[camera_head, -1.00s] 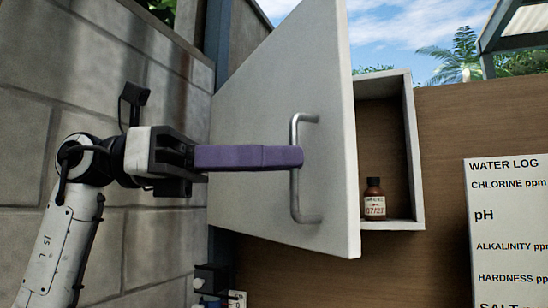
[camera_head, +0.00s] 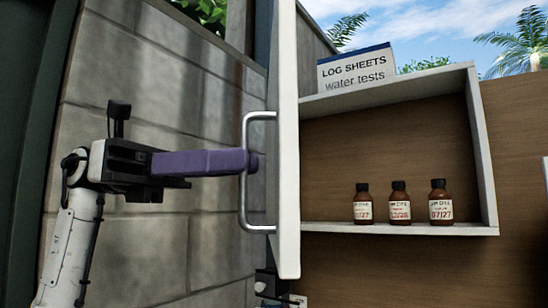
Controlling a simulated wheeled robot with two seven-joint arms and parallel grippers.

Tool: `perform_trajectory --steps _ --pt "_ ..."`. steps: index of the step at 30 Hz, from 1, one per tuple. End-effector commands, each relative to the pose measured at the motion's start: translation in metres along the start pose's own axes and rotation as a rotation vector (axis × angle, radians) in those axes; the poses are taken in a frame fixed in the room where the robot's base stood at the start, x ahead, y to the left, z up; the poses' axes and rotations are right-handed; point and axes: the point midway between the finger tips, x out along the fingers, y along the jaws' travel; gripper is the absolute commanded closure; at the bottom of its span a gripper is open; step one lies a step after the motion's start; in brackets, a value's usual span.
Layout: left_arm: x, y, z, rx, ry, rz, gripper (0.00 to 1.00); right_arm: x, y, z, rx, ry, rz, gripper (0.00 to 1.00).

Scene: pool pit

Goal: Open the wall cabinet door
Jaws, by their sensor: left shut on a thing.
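The wall cabinet (camera_head: 487,160) is open in the head view, with its bare wooden back and lower shelf showing. Its white door (camera_head: 289,140) is swung out and seen nearly edge-on, at the left side of the cabinet. The silver bar handle (camera_head: 245,205) is on the door's left-facing side. My left gripper (camera_head: 250,162) comes in from the left, its long purple fingers shut on the handle near its middle. The fingertips reach to the handle bar and partly hide it.
Three brown labelled bottles (camera_head: 399,203) stand on the cabinet's bottom shelf. A log sheets box (camera_head: 356,68) sits on top of the cabinet. A grey block wall (camera_head: 190,235) stands behind my left arm, left of the door.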

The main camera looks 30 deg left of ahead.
Motion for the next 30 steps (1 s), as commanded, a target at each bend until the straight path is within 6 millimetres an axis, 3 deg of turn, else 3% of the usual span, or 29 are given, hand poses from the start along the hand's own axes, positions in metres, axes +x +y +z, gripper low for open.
perform_trajectory --steps 6,17,18,20,30 --pt "-0.033 -0.006 0.000 -0.003 -0.003 0.003 1.00 -0.001 0.000 -0.003 0.000 0.003 0.000 0.69" --pt "-0.037 -0.007 0.001 -0.003 -0.007 0.006 1.00 -0.001 0.000 -0.002 0.000 0.002 0.000 0.69" --pt "-0.037 -0.007 0.001 -0.003 -0.007 0.007 0.86 -0.001 0.000 -0.002 0.000 0.001 0.000 0.69" --pt "-0.037 -0.007 0.001 -0.003 -0.007 0.006 0.76 -0.001 0.000 -0.002 0.000 0.000 0.000 0.69" --pt "-0.036 -0.009 0.003 0.000 -0.005 0.001 0.74 -0.002 0.000 -0.001 0.000 -0.001 0.000 0.69"
